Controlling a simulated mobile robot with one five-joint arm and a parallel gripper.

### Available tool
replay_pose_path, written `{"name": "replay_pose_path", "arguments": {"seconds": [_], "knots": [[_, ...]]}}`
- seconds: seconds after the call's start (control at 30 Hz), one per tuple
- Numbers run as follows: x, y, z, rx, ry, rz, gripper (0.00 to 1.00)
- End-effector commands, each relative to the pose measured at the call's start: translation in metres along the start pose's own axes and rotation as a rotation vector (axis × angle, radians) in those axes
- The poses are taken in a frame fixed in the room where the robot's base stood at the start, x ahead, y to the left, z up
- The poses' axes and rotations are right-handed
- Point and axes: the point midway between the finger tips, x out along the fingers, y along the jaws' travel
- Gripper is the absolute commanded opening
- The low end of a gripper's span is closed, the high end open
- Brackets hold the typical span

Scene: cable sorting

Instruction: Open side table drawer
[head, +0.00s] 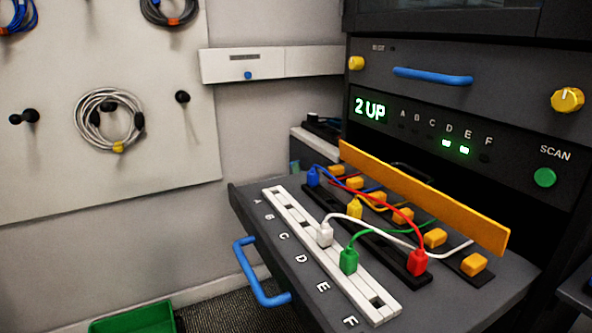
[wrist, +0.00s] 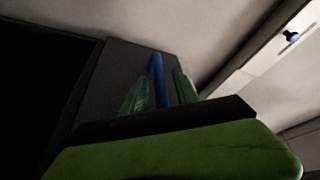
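In the wrist view my gripper (wrist: 162,75) has its two dark green fingers apart, with a blue bar (wrist: 157,72) between them. The bar stands in front of a dark panel (wrist: 115,75). I cannot tell whether the fingers touch it or which handle it is. My gripper is not clearly seen in the head view. There, a low side table (head: 303,133) with a pale top shows partly behind the rack's pulled-out shelf. Its drawer front is mostly hidden, with a small bluish-green patch there too dark to make out.
A dark pulled-out shelf (head: 240,202) with a blue handle (head: 246,275) carries sockets and coloured cables. A white wall box (head: 225,66) has a blue knob, also seen in the wrist view (wrist: 291,36). A green bin (head: 135,320) sits low at left. Coiled cables hang on the pegboard (head: 55,75).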

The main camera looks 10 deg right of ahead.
Motion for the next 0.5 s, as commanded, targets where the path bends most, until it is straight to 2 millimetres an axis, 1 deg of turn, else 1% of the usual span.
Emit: {"name": "replay_pose_path", "arguments": {"seconds": [0.03, 0.1, 0.37, 0.43, 0.5], "knots": [[0.0066, -0.0005, -0.0001, 0.0, 0.0, 0.0, 0.36], [0.0096, -0.0003, 0.0002, 0.0, 0.0, 0.0, 0.36], [0.0099, -0.0002, 0.0008, 0.0, -0.001, 0.0, 0.36], [0.0099, -0.0003, 0.0009, 0.0, -0.001, 0.0, 0.3], [0.0098, -0.0003, 0.001, 0.0, -0.001, 0.0, 0.2]]}}
